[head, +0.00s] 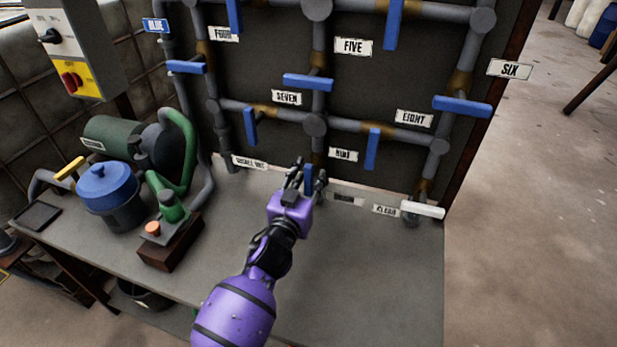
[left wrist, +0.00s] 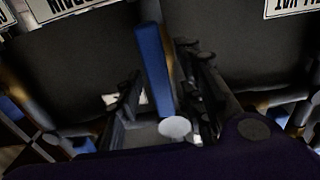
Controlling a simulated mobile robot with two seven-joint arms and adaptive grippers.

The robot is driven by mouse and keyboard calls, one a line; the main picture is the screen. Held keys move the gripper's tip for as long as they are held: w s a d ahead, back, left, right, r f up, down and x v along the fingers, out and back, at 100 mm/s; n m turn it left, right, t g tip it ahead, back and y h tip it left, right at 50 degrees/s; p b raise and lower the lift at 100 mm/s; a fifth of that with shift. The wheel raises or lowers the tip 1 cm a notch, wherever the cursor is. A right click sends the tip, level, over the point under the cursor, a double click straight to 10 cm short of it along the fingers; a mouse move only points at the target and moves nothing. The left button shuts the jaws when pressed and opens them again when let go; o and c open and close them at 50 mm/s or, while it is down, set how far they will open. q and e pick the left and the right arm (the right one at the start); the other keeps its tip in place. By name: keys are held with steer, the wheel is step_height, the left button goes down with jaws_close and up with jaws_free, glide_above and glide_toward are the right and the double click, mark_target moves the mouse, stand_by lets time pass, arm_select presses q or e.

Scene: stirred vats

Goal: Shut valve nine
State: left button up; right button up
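A blue lever handle (head: 308,177) stands upright on the middle lower pipe, just left of a label (head: 343,154) that seems to read NINE. My left gripper (head: 306,175) reaches it from the front, its fingers on either side of the handle. In the left wrist view the handle (left wrist: 155,70) runs up between the two dark fingers of the gripper (left wrist: 160,100). A gap shows on its left side; the right finger is close to it, and I cannot tell if they touch. The handle's base is partly hidden by the gripper. My right gripper is not in view.
Other blue handles are close by, at the EIGHT pipe (head: 372,148) and at the left pipe (head: 250,126). A white handle (head: 422,209) is at the right. A blue-lidded pot (head: 107,187) and green clamp (head: 166,205) stand left. The bench front (head: 370,280) is clear.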

arm_select(q)
jaws_close()
